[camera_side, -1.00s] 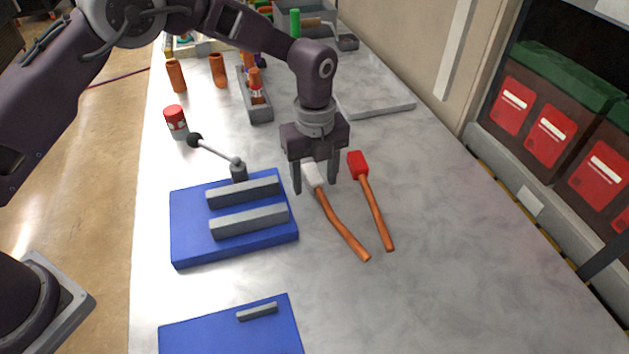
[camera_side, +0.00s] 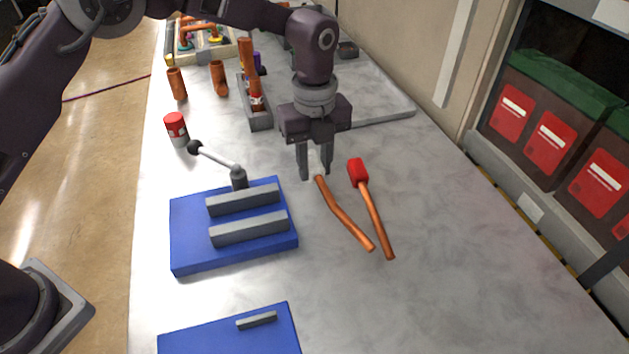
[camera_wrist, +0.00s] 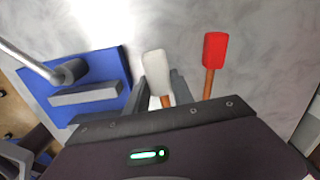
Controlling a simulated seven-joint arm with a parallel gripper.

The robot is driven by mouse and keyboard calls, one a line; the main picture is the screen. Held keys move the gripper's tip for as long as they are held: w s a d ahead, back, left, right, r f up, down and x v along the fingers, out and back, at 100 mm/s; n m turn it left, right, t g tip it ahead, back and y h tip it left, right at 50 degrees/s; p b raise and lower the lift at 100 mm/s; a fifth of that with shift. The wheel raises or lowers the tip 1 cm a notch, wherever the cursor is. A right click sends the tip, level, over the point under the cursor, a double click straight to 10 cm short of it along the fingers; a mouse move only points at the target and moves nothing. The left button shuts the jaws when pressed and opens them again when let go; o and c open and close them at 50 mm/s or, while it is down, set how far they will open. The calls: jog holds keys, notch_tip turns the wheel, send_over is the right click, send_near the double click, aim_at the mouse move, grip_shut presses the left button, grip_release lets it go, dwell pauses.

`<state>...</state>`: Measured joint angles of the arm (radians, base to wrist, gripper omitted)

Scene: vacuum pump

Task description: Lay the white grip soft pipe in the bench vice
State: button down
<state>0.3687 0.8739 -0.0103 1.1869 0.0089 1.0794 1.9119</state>
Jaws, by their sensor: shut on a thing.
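The white grip soft pipe is an orange, bent pipe (camera_side: 345,215) with a white grip at its far end. My gripper (camera_side: 315,175) is shut on the white grip, which is mostly hidden by the fingers in the side view. In the wrist view the white grip (camera_wrist: 157,72) shows between the two fingers. The bench vice (camera_side: 235,225) is a blue base with two parallel grey jaws and a black-knobbed lever, to the left of my gripper. The gap between its jaws is empty. In the wrist view the vice (camera_wrist: 115,65) is at the left.
A red-grip pipe (camera_side: 373,205) lies close on the right of the white-grip one. A second blue plate (camera_side: 205,338) with a small grey bar is at the front.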

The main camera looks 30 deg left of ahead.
aim_at(200, 235)
jog(key=shift+n, duration=0.3)
jog(key=r, duration=0.5)
jog(key=shift+s+a, duration=0.25)
jog(key=shift+a, duration=0.05)
jog(key=s+a+n, duration=0.2)
jog(key=s+n, duration=0.1)
jog(key=s+a+r+n, duration=0.1)
jog(key=s+a+n, duration=0.1)
jog(key=s+n, duration=0.1)
jog(key=s+a+n, duration=0.2)
jog(key=n, duration=0.1)
jog(key=shift+s+a+r, duration=0.35)
jog(key=shift+s+a, duration=0.05)
jog(key=s+a+f+n, duration=0.1)
jog(key=s+a+n, duration=0.4)
jog(key=s, duration=0.5)
jog(key=n, duration=0.2)
jog(key=shift+s+n, duration=0.15)
jog(key=shift+n, duration=0.15)
jog(key=shift+f, duration=0.1)
jog(key=shift+f, duration=3.85)
